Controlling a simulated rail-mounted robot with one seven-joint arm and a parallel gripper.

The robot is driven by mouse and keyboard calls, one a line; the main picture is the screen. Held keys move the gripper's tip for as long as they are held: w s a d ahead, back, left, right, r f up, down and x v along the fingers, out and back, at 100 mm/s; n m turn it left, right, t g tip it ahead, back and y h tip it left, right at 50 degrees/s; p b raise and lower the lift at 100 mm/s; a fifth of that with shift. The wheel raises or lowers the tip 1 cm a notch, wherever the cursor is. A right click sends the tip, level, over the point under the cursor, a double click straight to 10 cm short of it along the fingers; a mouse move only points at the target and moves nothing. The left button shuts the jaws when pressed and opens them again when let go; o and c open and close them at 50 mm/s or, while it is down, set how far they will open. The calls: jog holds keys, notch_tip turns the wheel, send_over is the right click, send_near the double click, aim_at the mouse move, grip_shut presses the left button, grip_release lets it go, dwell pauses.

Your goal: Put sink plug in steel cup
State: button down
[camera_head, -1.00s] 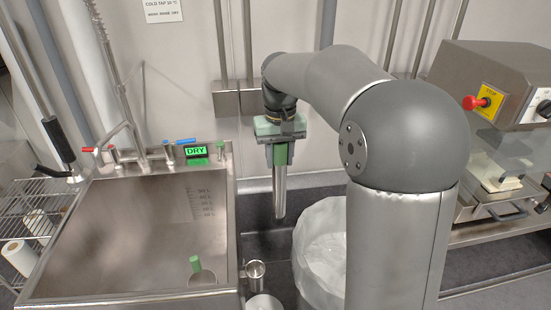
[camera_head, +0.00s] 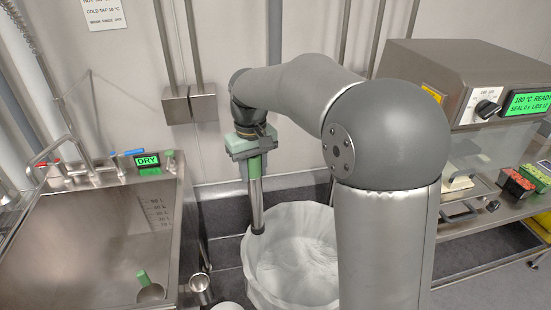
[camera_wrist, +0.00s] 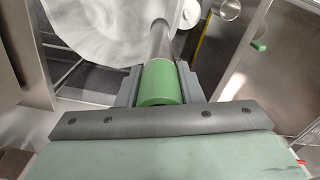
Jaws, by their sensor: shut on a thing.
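My gripper (camera_head: 254,163) is shut on the green grip of a long steel tube (camera_head: 257,205), which I take for the sink plug. The tube hangs nearly upright, its lower end over the left rim of the white-lined bin. In the wrist view the green grip (camera_wrist: 160,84) sits between the jaws, with the steel tube (camera_wrist: 160,42) beyond it. The steel cup (camera_head: 200,284) is a small open-topped cylinder beside the sink's right wall, lower left of the tube and apart from it. It also shows at the top of the wrist view (camera_wrist: 228,9).
The steel sink (camera_head: 95,235) is at left, with a green-handled scoop (camera_head: 150,290) inside and a DRY display (camera_head: 148,161) behind. The white-lined bin (camera_head: 292,258) stands right of the cup. A sealing machine (camera_head: 470,85) is at right.

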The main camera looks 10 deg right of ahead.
jog(key=s+a+f+n+p, duration=0.2)
jog(key=s+a+n, duration=0.2)
jog(key=a, duration=0.5)
jog(key=s+a+f+n+p, duration=0.1)
jog(key=s+a+n+p, duration=0.3)
jog(key=a, duration=0.6)
notch_tip(320, 180, down, 6)
jog(key=n+b, duration=0.1)
jog(key=b, duration=0.5)
jog(key=shift+w+b, duration=0.25)
jog(key=shift+b, duration=0.1)
jog(key=shift+f, duration=0.25)
notch_tip(320, 180, down, 9)
jog(key=b, duration=0.6)
jog(key=c, duration=0.9)
grip_release()
jog(key=shift+f, duration=0.1)
notch_tip(320, 180, up, 17)
jog(key=shift+r, duration=0.2)
